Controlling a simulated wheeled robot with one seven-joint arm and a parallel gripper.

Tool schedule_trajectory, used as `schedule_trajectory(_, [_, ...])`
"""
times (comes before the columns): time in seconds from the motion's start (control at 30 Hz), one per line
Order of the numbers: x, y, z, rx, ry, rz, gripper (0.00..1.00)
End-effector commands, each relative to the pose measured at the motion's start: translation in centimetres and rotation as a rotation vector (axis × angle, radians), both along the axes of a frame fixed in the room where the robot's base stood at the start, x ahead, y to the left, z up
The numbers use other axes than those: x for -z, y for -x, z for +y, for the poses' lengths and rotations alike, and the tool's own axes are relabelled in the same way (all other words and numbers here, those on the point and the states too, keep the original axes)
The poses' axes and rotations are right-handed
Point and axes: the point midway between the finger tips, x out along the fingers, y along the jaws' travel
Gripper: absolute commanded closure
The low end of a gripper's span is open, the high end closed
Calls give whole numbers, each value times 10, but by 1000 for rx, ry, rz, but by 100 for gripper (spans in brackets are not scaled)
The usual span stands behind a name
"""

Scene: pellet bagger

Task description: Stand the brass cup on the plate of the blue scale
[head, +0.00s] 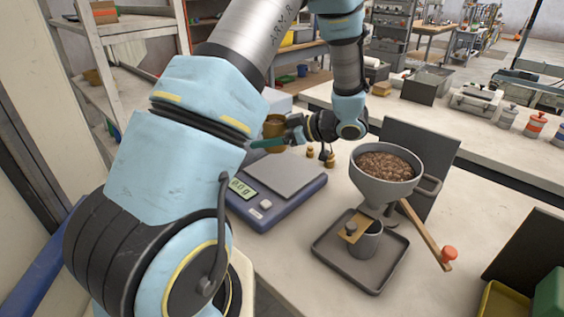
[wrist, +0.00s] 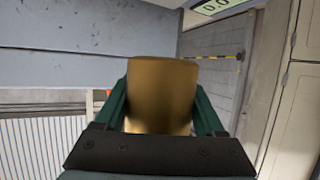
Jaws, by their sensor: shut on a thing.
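My gripper (wrist: 160,105) is shut on the brass cup (wrist: 160,80), with a green finger on each side of it in the wrist view. In the head view my gripper (head: 285,140) holds the cup (head: 273,127) in the air near the back of the blue scale (head: 280,212). The cup looks roughly upright there. The scale's grey plate (head: 285,175) is bare in the part that shows. Its display (head: 242,188) reads about 0.0 g. My arm hides the scale's left side. I cannot tell what is inside the cup.
Small brass weights (head: 310,152) stand behind the scale. A wooden lever with a red knob (head: 449,253) juts forward from the funnel.

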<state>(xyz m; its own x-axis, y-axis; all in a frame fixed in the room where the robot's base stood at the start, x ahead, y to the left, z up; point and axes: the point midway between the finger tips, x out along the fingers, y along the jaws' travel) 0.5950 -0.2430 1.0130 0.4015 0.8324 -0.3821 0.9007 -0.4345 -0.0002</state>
Motion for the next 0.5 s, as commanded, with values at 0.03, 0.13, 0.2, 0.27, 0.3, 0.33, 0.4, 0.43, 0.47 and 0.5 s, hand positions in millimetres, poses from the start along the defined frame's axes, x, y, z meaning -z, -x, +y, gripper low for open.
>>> schedule_trajectory(0.03, [9,1,1,1,-4,6,86])
schedule_trajectory(0.13, [24,0,0,2,-2,3,86])
schedule_trajectory(0.2, [33,0,0,0,-1,3,86])
schedule_trajectory(0.27, [37,0,0,1,-1,2,86])
schedule_trajectory(0.3, [40,0,0,1,-1,2,86])
schedule_trajectory(0.33, [41,0,0,1,-1,2,86])
schedule_trajectory(0.4, [49,0,0,2,-3,3,86])
schedule_trajectory(0.43, [53,0,0,1,-2,2,86])
schedule_trajectory(0.47, [57,0,0,2,-3,4,86])
schedule_trajectory(0.5, [63,0,0,2,-2,3,86])
